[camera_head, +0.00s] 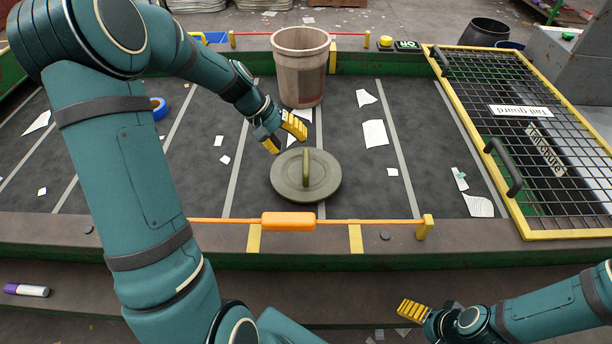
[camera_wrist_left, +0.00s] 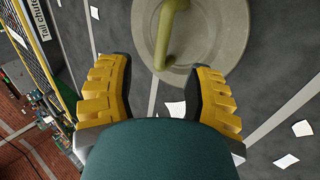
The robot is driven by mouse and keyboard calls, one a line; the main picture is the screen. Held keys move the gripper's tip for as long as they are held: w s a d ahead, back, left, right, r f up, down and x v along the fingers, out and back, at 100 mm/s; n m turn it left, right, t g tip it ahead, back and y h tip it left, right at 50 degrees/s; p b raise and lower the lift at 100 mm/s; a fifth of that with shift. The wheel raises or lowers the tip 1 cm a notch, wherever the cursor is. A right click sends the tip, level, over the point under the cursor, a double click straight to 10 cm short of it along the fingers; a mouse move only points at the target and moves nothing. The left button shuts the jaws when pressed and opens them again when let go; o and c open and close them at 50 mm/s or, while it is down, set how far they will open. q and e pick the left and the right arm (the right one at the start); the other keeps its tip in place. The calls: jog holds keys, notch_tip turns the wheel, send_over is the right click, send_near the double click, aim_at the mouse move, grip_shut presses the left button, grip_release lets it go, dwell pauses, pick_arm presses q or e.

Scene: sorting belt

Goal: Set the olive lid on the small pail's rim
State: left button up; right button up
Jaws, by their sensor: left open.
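The olive lid (camera_head: 291,183) lies flat on the dark belt, its upright bar handle (camera_head: 307,168) in the middle. The small pail (camera_head: 301,62), beige and worn, stands upright on the belt behind the lid, its open rim bare. My left gripper (camera_head: 282,138) is open and empty, just behind and left of the lid, near its far edge. In the left wrist view the lid (camera_wrist_left: 225,45) and its handle lie beyond the two open yellow fingers (camera_wrist_left: 163,95). My right gripper (camera_head: 411,311) is low at the front right; its yellow fingers show, but their opening is unclear.
An orange bar (camera_head: 288,221) runs along the belt's front edge. A yellow-framed mesh guard (camera_head: 520,113) covers the right side. Paper scraps (camera_head: 375,133) and a blue tape roll (camera_head: 159,108) lie on the belt. A marker (camera_head: 26,290) lies on the front ledge.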

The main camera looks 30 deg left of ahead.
aim_at(304, 159)
pick_arm(q)
jog(key=x, duration=0.2)
jog(key=b+x, duration=0.1)
jog(key=x, duration=0.5)
jog(key=shift+s+f, duration=0.2)
jog(key=shift+s, duration=0.05)
grip_shut()
